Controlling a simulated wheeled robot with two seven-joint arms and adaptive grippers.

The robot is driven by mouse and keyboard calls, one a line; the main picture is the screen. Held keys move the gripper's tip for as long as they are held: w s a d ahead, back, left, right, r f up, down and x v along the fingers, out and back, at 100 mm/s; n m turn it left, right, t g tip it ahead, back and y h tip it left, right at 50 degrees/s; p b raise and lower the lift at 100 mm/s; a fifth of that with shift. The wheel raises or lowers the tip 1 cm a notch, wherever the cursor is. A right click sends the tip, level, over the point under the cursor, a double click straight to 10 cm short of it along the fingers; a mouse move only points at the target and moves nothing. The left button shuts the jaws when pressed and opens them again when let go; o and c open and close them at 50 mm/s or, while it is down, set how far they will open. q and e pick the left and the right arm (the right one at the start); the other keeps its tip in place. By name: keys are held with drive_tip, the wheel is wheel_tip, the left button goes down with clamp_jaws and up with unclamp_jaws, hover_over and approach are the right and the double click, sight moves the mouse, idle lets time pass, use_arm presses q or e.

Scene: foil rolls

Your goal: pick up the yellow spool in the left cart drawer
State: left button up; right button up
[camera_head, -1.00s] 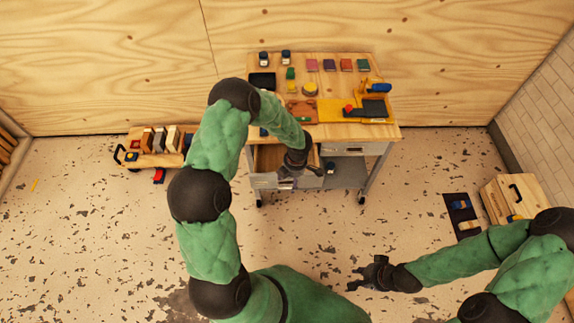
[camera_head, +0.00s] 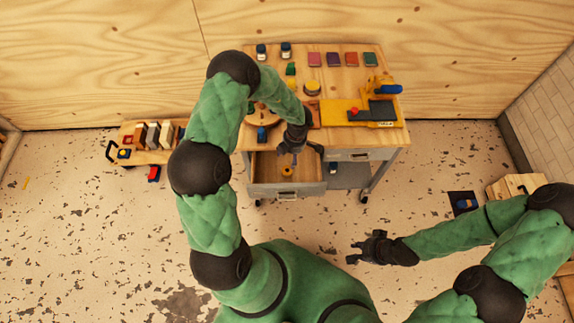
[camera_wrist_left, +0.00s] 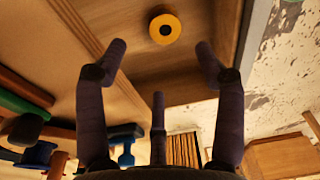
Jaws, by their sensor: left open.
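The yellow spool (camera_head: 287,171) stands inside the open left cart drawer (camera_head: 268,187), near its middle. In the left wrist view the spool (camera_wrist_left: 165,29) is a yellow ring with a dark centre hole, on the wooden drawer floor. My left gripper (camera_head: 290,150) is over the drawer, just behind the spool in the head view. In the left wrist view its fingers (camera_wrist_left: 160,55) are spread open and empty, with the spool beyond the tips and apart from them. My right gripper (camera_head: 362,250) is empty above the floor at right; its finger opening is too small to judge.
The cart top (camera_head: 345,85) holds several coloured blocks, jars and a yellow tray (camera_head: 345,112) behind the drawer. A low wooden cart (camera_head: 145,160) stands at left. A wooden box (camera_head: 515,186) is at right. The floor before the drawer is clear.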

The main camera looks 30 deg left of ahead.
use_arm(q)
drive_tip(key=b, duration=0.2)
hover_over(287, 170)
drive_tip(key=f, duration=0.5)
drive_tip(key=shift+d+f, duration=0.25)
drive_tip(key=shift+d, duration=0.1)
drive_tip(key=f+b, duration=0.2)
drive_tip(key=f, duration=0.1)
drive_tip(key=s+f+b, duration=0.1)
drive_tip(key=f, duration=0.1)
drive_tip(key=shift+a, duration=0.15)
drive_tip(key=shift+r, duration=0.1)
drive_tip(key=c, duration=1.1)
